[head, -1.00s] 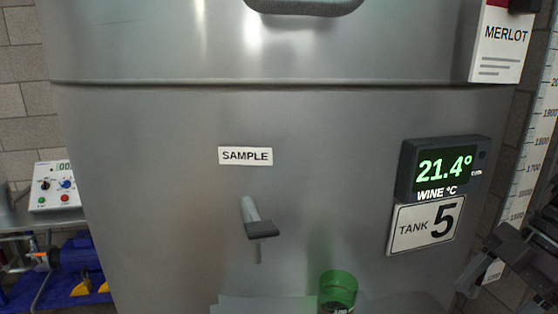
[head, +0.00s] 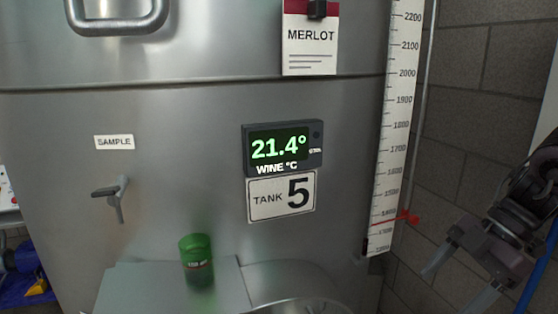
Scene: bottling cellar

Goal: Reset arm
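My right gripper (head: 450,290) is at the lower right of the head view, with its arm coming in from the right edge. Its two pale fingers point down and to the left and stand apart, with nothing visible between them. It is to the right of the tank and in front of the block wall. The lower fingertip is near the bottom edge of the picture. My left gripper is not in view.
The steel tank (head: 190,120) fills the left and middle, with a sample tap (head: 115,192) and a temperature display (head: 283,148). A green container (head: 196,260) stands on a grey shelf (head: 138,288). A level scale (head: 392,130) with a red marker (head: 408,216) rises beside the tank.

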